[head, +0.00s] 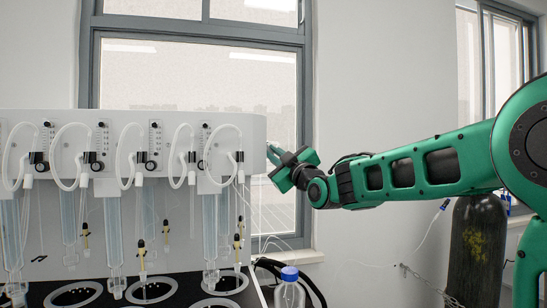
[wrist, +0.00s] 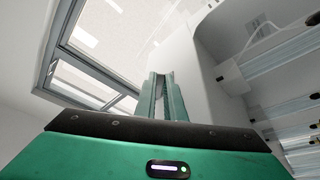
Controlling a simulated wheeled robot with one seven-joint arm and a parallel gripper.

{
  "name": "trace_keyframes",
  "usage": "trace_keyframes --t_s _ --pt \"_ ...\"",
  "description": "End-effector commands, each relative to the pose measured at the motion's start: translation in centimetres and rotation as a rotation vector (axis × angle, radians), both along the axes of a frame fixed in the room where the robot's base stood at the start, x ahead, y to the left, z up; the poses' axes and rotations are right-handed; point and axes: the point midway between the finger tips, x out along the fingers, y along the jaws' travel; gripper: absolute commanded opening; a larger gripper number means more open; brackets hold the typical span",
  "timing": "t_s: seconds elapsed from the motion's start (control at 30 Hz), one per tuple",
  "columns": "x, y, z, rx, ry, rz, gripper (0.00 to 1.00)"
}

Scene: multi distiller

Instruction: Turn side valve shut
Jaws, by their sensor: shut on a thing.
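The white multi distiller (head: 80,118) fills the left of the head view, with tubes and glass columns on its front. My gripper (head: 272,151) is at its right side, with the fingers pointing left at the side panel. In the wrist view, the two green fingers of my gripper (wrist: 161,78) are close together against the pale side panel (wrist: 205,90). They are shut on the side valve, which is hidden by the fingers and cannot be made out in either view. How far the valve is turned does not show.
White looped tubes (head: 222,130) and black knobs run along the distiller's front. A blue-capped bottle (head: 289,290) stands below my gripper at the bench's right end. A dark gas cylinder (head: 476,245) stands at the right behind my arm. A window (head: 200,75) is behind.

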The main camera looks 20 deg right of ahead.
Motion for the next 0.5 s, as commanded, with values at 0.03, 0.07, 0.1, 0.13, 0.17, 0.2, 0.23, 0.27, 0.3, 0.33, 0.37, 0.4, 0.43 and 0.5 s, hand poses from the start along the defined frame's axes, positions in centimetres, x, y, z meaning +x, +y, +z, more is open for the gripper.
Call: trace_keyframes --t_s 0.03,0.07,0.1,0.13,0.17,0.2,0.23,0.27,0.3,0.33,0.37,0.4,0.43,0.5 --pt "0.03 0.28 -0.47 0.023 0.007 0.003 0.0" --pt "0.02 0.34 -0.52 0.037 0.008 0.004 0.0" --pt "0.03 0.39 -0.59 0.054 0.008 0.003 0.0" --pt "0.03 0.45 -0.62 0.066 0.009 0.003 0.0" --pt "0.02 0.49 -0.64 0.077 0.009 0.003 0.0" --pt "0.03 0.51 -0.66 0.089 0.008 0.002 0.0" --pt "0.03 0.55 -0.68 0.097 0.009 0.003 0.0" --pt "0.03 0.57 -0.71 0.104 0.009 0.004 0.0" --pt "0.04 0.58 -0.72 0.112 0.009 0.002 0.0" --pt "0.05 0.56 -0.75 0.116 0.009 0.002 0.0" --pt "0.05 0.57 -0.75 0.119 0.01 0.002 0.0" --pt "0.05 0.57 -0.77 0.122 0.01 0.002 0.0" --pt "0.05 0.58 -0.77 0.125 0.01 0.002 0.0" --pt "0.05 0.58 -0.77 0.128 0.01 0.002 0.0"
